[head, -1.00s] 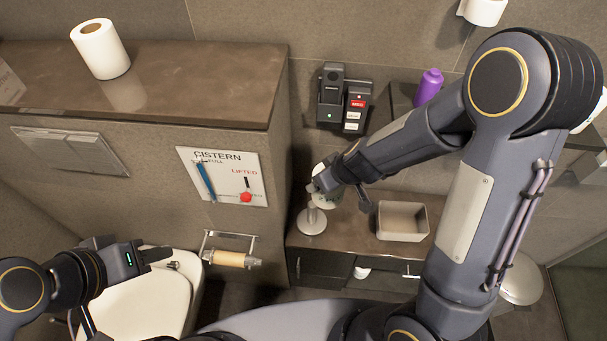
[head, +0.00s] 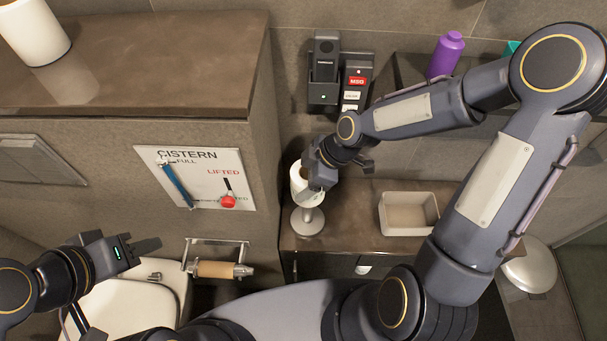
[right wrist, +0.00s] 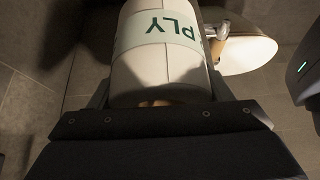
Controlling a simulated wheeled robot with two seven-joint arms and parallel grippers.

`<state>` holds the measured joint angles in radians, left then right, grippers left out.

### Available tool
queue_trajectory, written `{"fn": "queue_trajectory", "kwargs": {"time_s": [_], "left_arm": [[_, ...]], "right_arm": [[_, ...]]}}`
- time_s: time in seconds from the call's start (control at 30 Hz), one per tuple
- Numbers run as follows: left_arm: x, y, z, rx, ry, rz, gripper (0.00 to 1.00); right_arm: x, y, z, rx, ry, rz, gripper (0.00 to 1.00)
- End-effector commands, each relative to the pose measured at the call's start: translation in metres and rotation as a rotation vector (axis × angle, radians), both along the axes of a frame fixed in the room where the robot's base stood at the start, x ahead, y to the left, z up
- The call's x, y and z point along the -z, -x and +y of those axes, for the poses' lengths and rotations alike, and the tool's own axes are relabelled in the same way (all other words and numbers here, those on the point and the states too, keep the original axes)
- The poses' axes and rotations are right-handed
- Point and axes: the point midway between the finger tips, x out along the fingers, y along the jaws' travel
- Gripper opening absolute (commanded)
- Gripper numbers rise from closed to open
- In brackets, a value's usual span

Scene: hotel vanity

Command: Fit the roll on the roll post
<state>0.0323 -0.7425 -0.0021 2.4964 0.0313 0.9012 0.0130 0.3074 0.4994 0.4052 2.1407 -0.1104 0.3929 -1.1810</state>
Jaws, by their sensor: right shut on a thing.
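The white roll (head: 302,188) is in my right gripper (head: 322,180), which is shut on it. It looks nearly upright in the head view, and the gripper hides part of it. The right wrist view shows the roll (right wrist: 160,70) between the fingers, with a pale green band lettered "PLY". The roll post (head: 308,221) stands on the counter on a round base, directly below the roll in the picture.
A wall holder carries a beige core (head: 215,269). A beige tray (head: 408,213) sits on the counter (head: 350,235) right of the post. Another white roll (head: 32,30) stands on the ledge. Black wall devices (head: 340,75) and a purple bottle (head: 445,55) are behind my right arm.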

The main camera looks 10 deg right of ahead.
Motion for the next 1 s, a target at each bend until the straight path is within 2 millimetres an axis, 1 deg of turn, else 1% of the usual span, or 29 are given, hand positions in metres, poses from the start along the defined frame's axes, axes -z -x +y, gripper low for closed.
{"fn": "queue_trajectory", "kwargs": {"time_s": [0.57,1.0], "left_arm": [[0.021,0.000,0.000,0.000,0.000,0.000,0.36],[0.047,0.000,0.000,0.000,0.000,0.000,0.36]], "right_arm": [[0.031,0.000,0.000,0.002,0.000,0.000,0.49],[0.058,0.000,0.000,0.003,0.000,0.001,0.48]]}}
